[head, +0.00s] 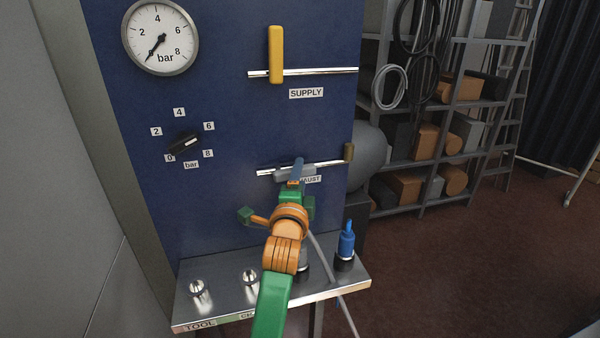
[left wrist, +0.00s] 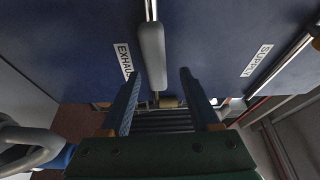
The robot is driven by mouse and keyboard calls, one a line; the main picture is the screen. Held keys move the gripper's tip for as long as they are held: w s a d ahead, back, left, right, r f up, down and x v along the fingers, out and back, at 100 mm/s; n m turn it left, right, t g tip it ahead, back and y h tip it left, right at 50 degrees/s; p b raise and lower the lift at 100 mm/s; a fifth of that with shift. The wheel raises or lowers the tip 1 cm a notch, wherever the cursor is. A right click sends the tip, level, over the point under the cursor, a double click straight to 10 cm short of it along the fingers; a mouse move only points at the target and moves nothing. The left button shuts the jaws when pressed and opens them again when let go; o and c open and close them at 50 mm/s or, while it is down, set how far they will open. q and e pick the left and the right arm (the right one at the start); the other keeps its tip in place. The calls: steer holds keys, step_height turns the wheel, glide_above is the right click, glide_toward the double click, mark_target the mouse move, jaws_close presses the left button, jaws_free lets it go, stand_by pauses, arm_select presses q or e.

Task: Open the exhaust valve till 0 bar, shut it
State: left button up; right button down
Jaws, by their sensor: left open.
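The exhaust valve's grey lever (head: 283,174) lies along its chrome pipe (head: 328,165), in line with it. In the left wrist view the lever (left wrist: 152,55) reaches down between my two blue fingers. My left gripper (head: 297,172) is open around the lever, with a gap on each side; it also shows in the left wrist view (left wrist: 160,75). The EXHAUST label is partly hidden by my gripper. The pressure gauge (head: 160,37) has its needle pointing lower left, at about 0 bar. My right gripper is not in view.
The yellow supply lever (head: 276,50) stands crosswise to its pipe above. A black dial knob (head: 183,143) is at left. A metal shelf (head: 225,309) below carries fittings and a blue connector (head: 346,240); a grey hose (head: 335,283) hangs past it. Storage racks stand at right.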

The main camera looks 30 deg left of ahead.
arm_select(q)
steer(key=shift+w+a+f, duration=0.2)
steer(key=shift+w, duration=0.2)
steer(key=shift+w+a+f, duration=0.15)
steer(key=shift+w+a, duration=0.05)
steer(key=shift+w, duration=0.15)
steer(key=shift+s+d+r, duration=0.15)
steer(key=shift+s+r, duration=0.05)
steer(key=shift+s, duration=0.1)
steer(key=c, duration=0.5)
jaws_close()
steer(key=shift+r, duration=0.1)
